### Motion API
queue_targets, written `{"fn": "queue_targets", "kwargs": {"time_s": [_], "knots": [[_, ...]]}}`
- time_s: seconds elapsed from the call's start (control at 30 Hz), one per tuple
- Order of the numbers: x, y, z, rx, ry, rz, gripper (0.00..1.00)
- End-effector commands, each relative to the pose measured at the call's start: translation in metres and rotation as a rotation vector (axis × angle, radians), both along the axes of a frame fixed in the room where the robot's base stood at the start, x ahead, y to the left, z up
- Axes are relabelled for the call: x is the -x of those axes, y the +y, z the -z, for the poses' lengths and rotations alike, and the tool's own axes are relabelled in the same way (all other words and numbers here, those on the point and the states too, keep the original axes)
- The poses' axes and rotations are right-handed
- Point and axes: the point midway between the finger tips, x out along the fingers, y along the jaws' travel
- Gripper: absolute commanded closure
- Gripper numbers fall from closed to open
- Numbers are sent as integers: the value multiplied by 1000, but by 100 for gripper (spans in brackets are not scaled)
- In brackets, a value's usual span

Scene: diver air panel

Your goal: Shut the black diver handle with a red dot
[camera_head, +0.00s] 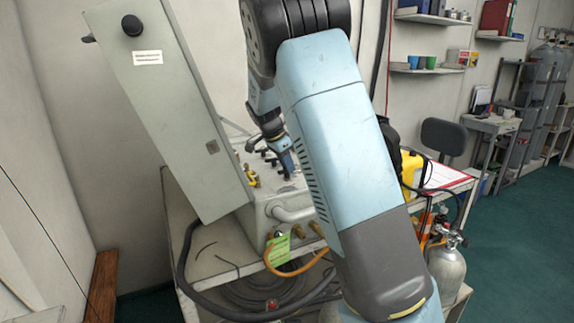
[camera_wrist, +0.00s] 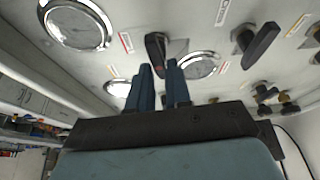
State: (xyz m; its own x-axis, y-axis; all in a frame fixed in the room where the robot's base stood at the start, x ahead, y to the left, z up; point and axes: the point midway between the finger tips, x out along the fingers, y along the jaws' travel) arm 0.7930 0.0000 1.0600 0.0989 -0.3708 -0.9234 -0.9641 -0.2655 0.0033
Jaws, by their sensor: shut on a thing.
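The air panel (camera_head: 262,208) stands on a bench left of my arm in the head view. The wrist view shows its pale face (camera_wrist: 215,95) with round gauges and several black handles. My gripper (camera_wrist: 159,66) has its two blue fingers on either side of a black handle (camera_wrist: 155,44) and is shut on it. Another black handle (camera_wrist: 262,44) sits to the right, free of the fingers. In the head view my gripper (camera_head: 286,163) is at the panel, partly behind my arm.
The panel's raised grey lid (camera_head: 165,100) stands close left of my gripper. Black and orange hoses (camera_head: 290,270) hang below the panel. A grey cylinder (camera_head: 447,268) stands at the right, with open green floor beyond.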

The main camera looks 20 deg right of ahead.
Motion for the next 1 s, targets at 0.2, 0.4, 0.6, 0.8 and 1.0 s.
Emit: {"fn": "queue_targets", "kwargs": {"time_s": [0.2, 0.4, 0.6, 0.8, 1.0], "knots": [[0, 1, 1, -1, 0, 66, 100], [0, 1, 1, -2, 1, 88, 100], [0, 1, 1, -2, 1, 88, 100], [0, 1, 1, -2, 0, 87, 76], [0, 1, 1, -2, 0, 87, 60]]}}
